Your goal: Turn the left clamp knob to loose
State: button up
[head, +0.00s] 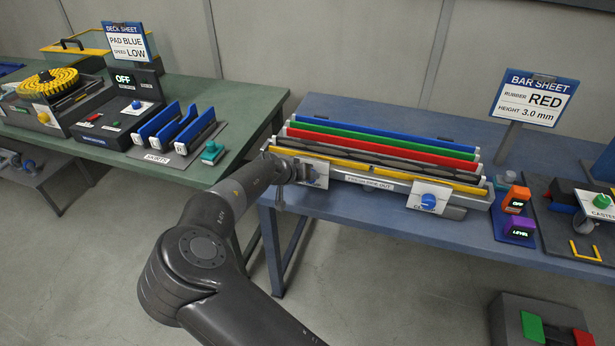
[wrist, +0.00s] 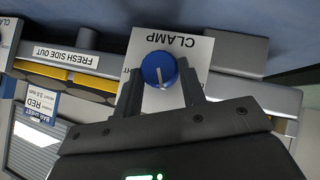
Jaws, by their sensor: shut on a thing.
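The left clamp knob (wrist: 158,70) is a round blue knob with a white pointer mark, on a white plate (wrist: 190,48) marked CLAMP, which appears upside down in the wrist view. The pointer runs toward my gripper's side of the picture. My gripper (wrist: 161,82) is shut on the knob, one finger on each side. The fingers hide most of the plate's smaller lettering, so I cannot read the setting. In the head view my gripper (head: 292,172) is at the left end of the bar rack, and the arm hides the left knob.
The right clamp knob (head: 428,201) is on the same rack front, well apart. Blue, green and red bars (head: 385,147) lie behind. An orange OFF box (head: 516,200) and BAR SHEET sign (head: 535,99) stand right. A green table (head: 205,185) is left.

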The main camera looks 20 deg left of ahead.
jog(key=n+h, duration=0.2)
jog(key=h, duration=0.1)
jog(key=n+t+h, duration=0.1)
jog(key=shift+a+f+h, duration=0.4)
jog(key=n+t+h, duration=0.1)
jog(key=h, duration=0.1)
jog(key=f+n+t+h, duration=0.1)
jog(key=n, duration=0.1)
jog(key=shift+n+h, duration=0.3)
jog(key=shift+h, duration=0.1)
dwell(0.3)
jog(key=o, duration=1)
jog(key=shift+r, duration=0.1)
jog(key=shift+a, duration=0.1)
jog(key=v, duration=1)
jog(key=shift+s+a+f, duration=0.2)
jog(key=shift+s+a, duration=0.05)
jog(key=shift+s, duration=0.05)
